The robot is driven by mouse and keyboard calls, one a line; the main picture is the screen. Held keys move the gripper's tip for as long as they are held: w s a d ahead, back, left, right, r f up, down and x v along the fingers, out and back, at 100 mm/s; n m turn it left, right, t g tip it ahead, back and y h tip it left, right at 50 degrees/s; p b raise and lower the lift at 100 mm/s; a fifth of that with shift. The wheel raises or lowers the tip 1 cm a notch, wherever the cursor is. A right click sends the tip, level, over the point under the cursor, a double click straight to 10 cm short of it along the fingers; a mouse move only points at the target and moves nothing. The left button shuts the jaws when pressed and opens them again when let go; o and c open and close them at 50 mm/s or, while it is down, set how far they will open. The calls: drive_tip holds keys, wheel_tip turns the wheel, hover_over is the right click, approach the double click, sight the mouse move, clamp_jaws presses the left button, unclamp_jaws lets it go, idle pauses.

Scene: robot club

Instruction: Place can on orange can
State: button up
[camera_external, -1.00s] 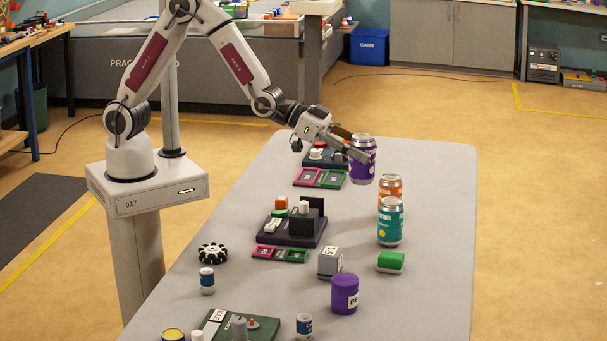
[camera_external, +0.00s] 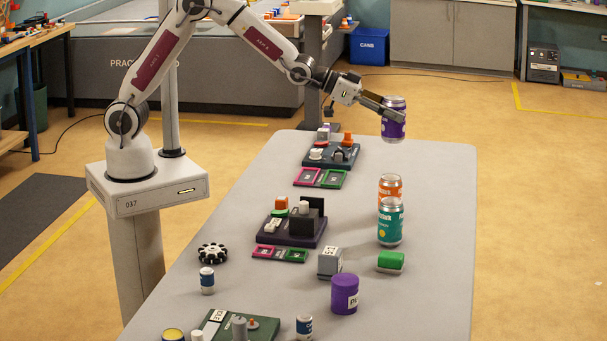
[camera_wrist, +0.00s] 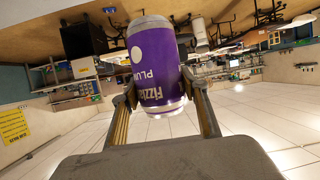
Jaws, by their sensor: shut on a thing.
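My gripper (camera_external: 383,109) is shut on a purple can (camera_external: 394,118) and holds it upright in the air, above and behind the orange can in the external view. The purple can (camera_wrist: 157,65) also shows between both fingers in the wrist view, with its label upside down in that picture. The orange can (camera_external: 390,186) stands upright on the right side of the table. A teal can (camera_external: 390,221) stands in front of it and hides its lower part. I cannot tell whether these two cans touch.
A grey box (camera_external: 330,262) and a dark fixture (camera_external: 300,228) are to the left. The table's far right part is clear.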

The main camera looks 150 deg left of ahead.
sight(393, 133)
idle(0.4)
drive_tip(key=shift+f, duration=3.1)
drive_tip(key=shift+f, duration=1.9)
drive_tip(key=shift+f, duration=0.1)
drive_tip(key=o, duration=1.4)
drive_tip(key=shift+f, duration=0.1)
